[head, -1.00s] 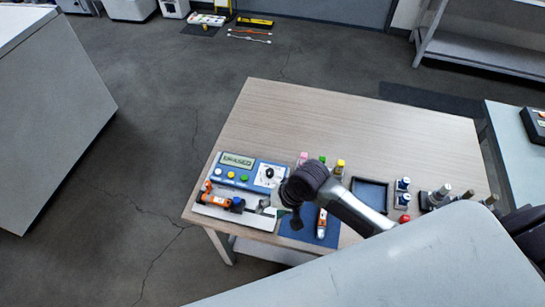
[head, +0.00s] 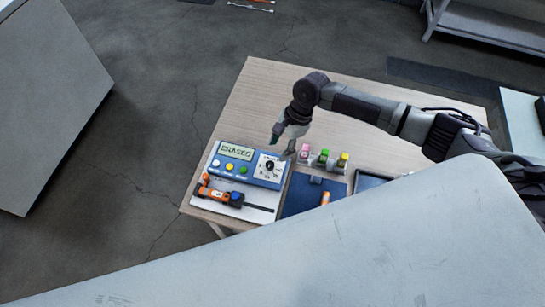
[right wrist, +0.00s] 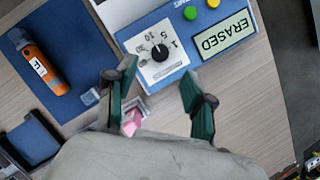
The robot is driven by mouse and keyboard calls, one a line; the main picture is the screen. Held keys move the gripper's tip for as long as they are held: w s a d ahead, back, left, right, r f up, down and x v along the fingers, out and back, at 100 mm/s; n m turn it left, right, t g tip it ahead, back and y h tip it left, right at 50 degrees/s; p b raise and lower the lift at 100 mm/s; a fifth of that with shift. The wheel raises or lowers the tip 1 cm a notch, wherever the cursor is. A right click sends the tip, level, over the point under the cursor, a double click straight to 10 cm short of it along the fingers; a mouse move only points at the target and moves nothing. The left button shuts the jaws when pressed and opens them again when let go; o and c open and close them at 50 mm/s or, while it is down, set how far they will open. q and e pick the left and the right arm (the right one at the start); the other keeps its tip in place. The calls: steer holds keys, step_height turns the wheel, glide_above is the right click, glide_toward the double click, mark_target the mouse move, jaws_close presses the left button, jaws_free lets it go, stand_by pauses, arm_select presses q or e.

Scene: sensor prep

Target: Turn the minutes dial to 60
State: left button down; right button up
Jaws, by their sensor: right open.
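The blue device (head: 218,177) stands at the table's left front, its screen (head: 236,151) reading ERASED. Its minutes dial (head: 270,166) is a black knob on a white plate. In the right wrist view the dial (right wrist: 159,53) lies just beyond the fingertips, ringed by printed numbers; its exact setting is too small to read surely. My right gripper (head: 283,142) is open and empty, above and behind the device near the dial. In the right wrist view my right gripper (right wrist: 158,72) has its fingers apart, with the dial not between them. My left gripper is not in view.
An orange tool (head: 212,193) lies on a white mat before the device. Pink, green and yellow-topped bottles (head: 323,160) stand right of the dial. A blue mat (head: 300,195) holds an orange-and-white item (right wrist: 42,66). The table (head: 262,90) behind is clear.

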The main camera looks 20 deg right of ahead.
mark_target(270, 164)
steer(key=x, duration=0.4)
steer(key=shift+a+f, duration=0.15)
steer(key=shift+f, duration=0.2)
steer(key=shift+x, duration=0.85)
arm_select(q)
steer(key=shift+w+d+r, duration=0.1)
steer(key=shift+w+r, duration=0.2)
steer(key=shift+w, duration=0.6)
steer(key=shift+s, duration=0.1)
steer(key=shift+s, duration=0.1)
arm_select(e)
jaws_close()
